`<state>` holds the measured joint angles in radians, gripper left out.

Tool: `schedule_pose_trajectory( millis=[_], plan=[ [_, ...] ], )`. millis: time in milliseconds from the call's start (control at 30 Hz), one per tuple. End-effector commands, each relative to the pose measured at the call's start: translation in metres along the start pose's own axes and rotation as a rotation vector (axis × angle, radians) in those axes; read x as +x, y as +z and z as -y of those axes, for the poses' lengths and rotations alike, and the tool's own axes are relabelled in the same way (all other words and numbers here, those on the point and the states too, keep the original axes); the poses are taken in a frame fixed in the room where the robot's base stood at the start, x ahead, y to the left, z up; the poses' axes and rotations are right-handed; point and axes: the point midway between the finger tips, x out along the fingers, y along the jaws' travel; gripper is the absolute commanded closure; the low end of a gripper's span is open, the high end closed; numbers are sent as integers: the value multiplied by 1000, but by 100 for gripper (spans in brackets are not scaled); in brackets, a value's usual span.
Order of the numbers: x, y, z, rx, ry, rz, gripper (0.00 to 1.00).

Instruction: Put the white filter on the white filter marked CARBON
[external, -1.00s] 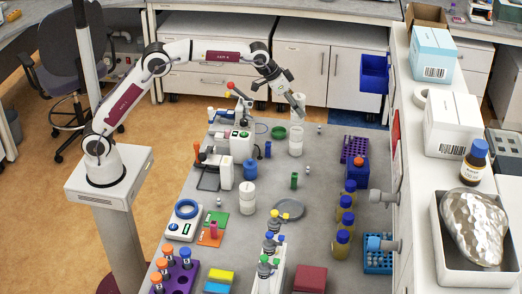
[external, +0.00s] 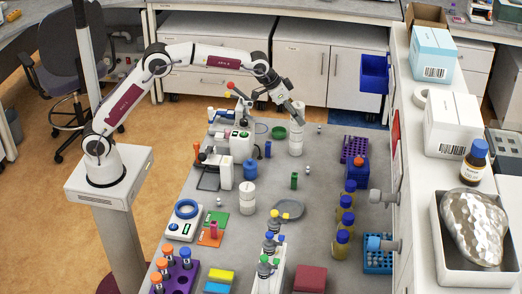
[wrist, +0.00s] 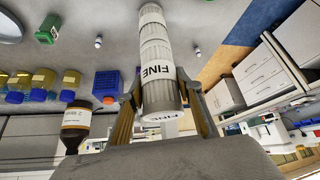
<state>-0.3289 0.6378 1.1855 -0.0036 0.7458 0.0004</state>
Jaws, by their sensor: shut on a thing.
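A white filter marked FINE (wrist: 158,92) is between the fingers of my gripper (wrist: 160,105) in the wrist view. My gripper also shows in the external view (external: 293,108), shut on this filter at the far end of the bench. A stack of white filters (external: 296,146) stands upright directly below it, and beyond it in the wrist view (wrist: 153,20). The held filter lines up with the stack; I cannot tell whether they touch. Another white filter stack (external: 248,198) stands nearer. I cannot read CARBON on any filter.
A green dish (external: 279,132) lies just left of the far stack. A purple rack (external: 354,149) is to its right. A microscope-like device (external: 242,140) stands to the left. Yellow bottles with blue caps (external: 346,219) line the right side.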

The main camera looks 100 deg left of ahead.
Motion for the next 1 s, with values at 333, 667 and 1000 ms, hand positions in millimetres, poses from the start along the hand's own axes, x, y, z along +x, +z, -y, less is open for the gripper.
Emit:
schedule_pose_trajectory(
  millis=[333,667,1000],
  plan=[
    [2,2,0,0,0,0,48],
    [2,1,0,0,0,0,48],
    [-15,-1,0,0,0,-2,48]
  ],
)
